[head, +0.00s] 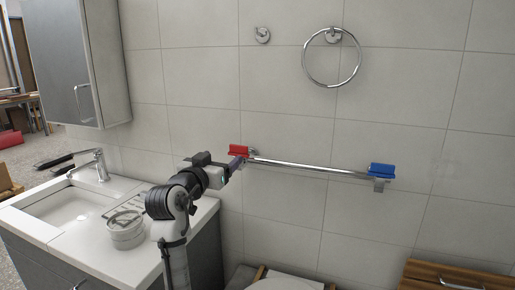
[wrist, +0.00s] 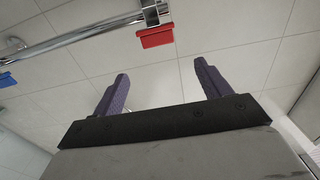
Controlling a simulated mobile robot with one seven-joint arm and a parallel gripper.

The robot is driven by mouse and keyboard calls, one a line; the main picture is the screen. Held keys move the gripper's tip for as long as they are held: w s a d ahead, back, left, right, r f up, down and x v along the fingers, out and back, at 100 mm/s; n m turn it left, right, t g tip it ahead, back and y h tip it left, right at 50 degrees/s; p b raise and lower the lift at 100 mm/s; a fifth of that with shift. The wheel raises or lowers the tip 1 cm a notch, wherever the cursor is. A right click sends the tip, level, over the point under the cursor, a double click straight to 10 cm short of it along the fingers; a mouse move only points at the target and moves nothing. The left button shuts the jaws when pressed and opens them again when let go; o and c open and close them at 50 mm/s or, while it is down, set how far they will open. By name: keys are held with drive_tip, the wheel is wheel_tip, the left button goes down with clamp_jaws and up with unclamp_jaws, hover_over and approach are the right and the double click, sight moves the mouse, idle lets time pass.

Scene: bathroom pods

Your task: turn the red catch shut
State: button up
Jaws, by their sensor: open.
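The red catch (head: 238,150) is a small red block at the left end of a chrome towel rail on the tiled wall. In the wrist view the red catch (wrist: 155,38) lies beyond my gripper's fingertips, at the top. My gripper (wrist: 161,80) is open and empty, with its two purple fingers apart and bare wall between them. In the head view my gripper (head: 238,164) is close to the red catch, just below it. Whether a finger touches it cannot be told in the head view; in the wrist view there is a gap.
A blue catch (head: 382,170) sits at the right end of the towel rail (head: 310,166); it shows at the left edge in the wrist view (wrist: 7,80). A towel ring (head: 333,82) hangs above. A sink counter (head: 85,248) with a tap stands at the left. A toilet lies below.

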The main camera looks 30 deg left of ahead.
sight(238, 146)
drive_tip(key=p+x, duration=0.4)
drive_tip(key=x, duration=0.8)
drive_tip(key=shift+w+f, duration=0.1)
drive_tip(key=shift+w, duration=0.15)
drive_tip(key=shift+x, duration=0.8)
drive_tip(key=shift+f, duration=0.2)
drive_tip(key=c, duration=1)
